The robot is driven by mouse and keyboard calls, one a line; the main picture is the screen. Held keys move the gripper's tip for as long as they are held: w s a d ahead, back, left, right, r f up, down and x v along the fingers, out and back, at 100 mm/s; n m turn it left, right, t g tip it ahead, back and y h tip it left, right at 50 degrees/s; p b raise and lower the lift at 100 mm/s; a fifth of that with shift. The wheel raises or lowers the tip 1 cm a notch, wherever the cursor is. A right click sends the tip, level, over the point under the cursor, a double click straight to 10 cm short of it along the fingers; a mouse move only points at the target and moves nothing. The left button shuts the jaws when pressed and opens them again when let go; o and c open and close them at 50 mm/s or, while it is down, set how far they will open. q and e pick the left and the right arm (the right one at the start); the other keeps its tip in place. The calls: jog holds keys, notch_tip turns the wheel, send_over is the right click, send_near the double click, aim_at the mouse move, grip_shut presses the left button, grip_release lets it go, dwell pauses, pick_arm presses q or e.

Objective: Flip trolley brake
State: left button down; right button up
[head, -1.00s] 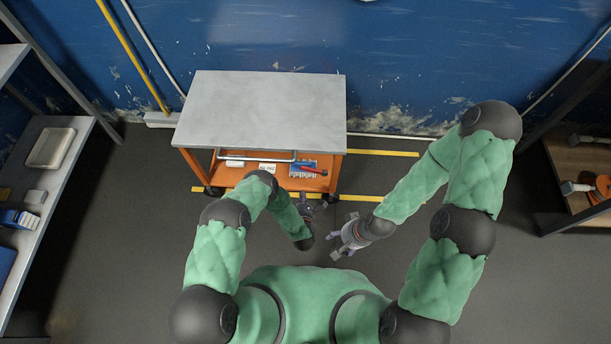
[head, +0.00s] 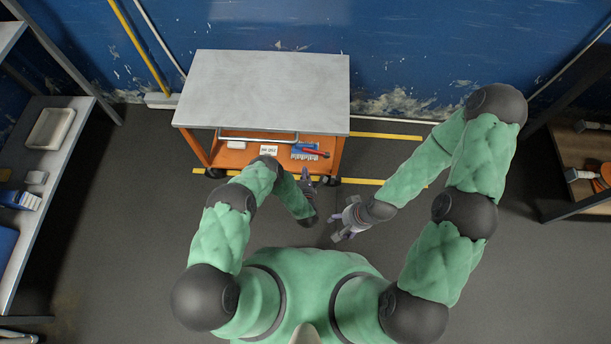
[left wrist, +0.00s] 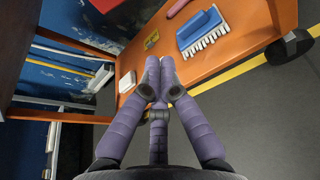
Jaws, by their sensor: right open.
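The trolley has a grey top (head: 262,88) and an orange lower shelf (head: 228,157), and stands against the blue wall. Its front right caster (head: 330,181) is dark; it also shows in the left wrist view (left wrist: 289,48). I cannot make out a brake lever on it. The front left caster (head: 215,172) shows too. My left gripper (head: 306,177) is low by the trolley's front edge, just left of the right caster. In the left wrist view its purple fingers (left wrist: 160,80) are together and empty, against the shelf edge. My right gripper (head: 350,220) is open and empty, lower right of the left one.
Yellow lines (head: 385,136) mark the floor. Shelving stands left (head: 60,160) and right (head: 580,205). The floor between is clear.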

aim_at(316, 152)
pick_arm(q)
jog(key=d+b+x, duration=0.1)
jog(key=b+x, duration=0.2)
jog(key=x, duration=0.3)
jog(key=r, duration=0.3)
jog(key=shift+d+r, duration=0.2)
jog(key=shift+r, duration=0.2)
